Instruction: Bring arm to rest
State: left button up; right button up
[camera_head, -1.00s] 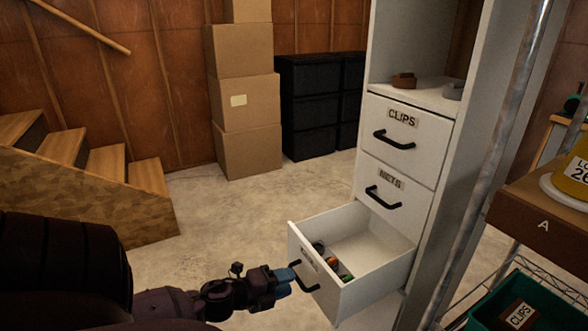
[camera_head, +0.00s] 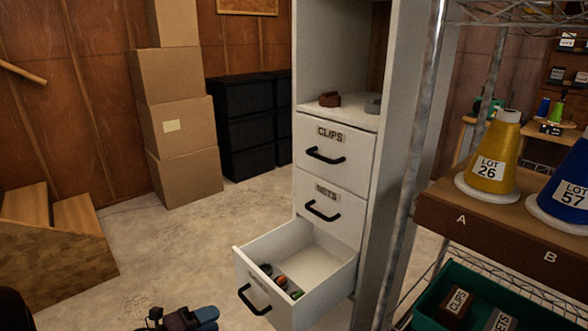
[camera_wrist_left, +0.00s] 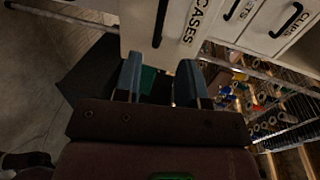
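My left gripper (camera_head: 207,317) shows at the bottom edge of the head view, to the left of the pulled-out bottom drawer (camera_head: 268,282). Its blue fingers stand apart in the left wrist view (camera_wrist_left: 160,82), with nothing held between them. The drawer's black handle (camera_head: 253,300) is close by, with a visible gap to the fingers. In the left wrist view the handle (camera_wrist_left: 160,22) lies beyond the fingertips, beside the label CASES. The drawer holds several small items (camera_head: 281,281). My right gripper is in neither view.
Shut CLIPS (camera_head: 333,178) and NETS (camera_head: 327,222) drawers are above the open one. A metal rack at right carries a yellow cone (camera_head: 492,160), a blue cone (camera_head: 568,190) and a green bin (camera_head: 430,322). Cardboard boxes (camera_head: 180,120) stand behind. Floor (camera_head: 150,250) left of the cabinet is clear.

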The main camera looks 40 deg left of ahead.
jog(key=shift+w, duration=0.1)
pick_arm(q)
jog(key=s+d+n+g+p, duration=0.2)
jog(key=s+d+n+p, duration=0.1)
jog(key=d+n, duration=0.6)
jog(key=s+d+n+g+y+p, duration=0.1)
jog(key=s+d+n+g+p, duration=0.1)
jog(key=d+n+p, duration=0.3)
jog(key=s+d+n, duration=0.1)
jog(key=d+n, duration=0.2)
jog(key=d, duration=0.2)
jog(key=shift+s+f+n+g, duration=0.25)
jog(key=shift+f+n+g, duration=0.05)
jog(key=shift+f+n, duration=0.1)
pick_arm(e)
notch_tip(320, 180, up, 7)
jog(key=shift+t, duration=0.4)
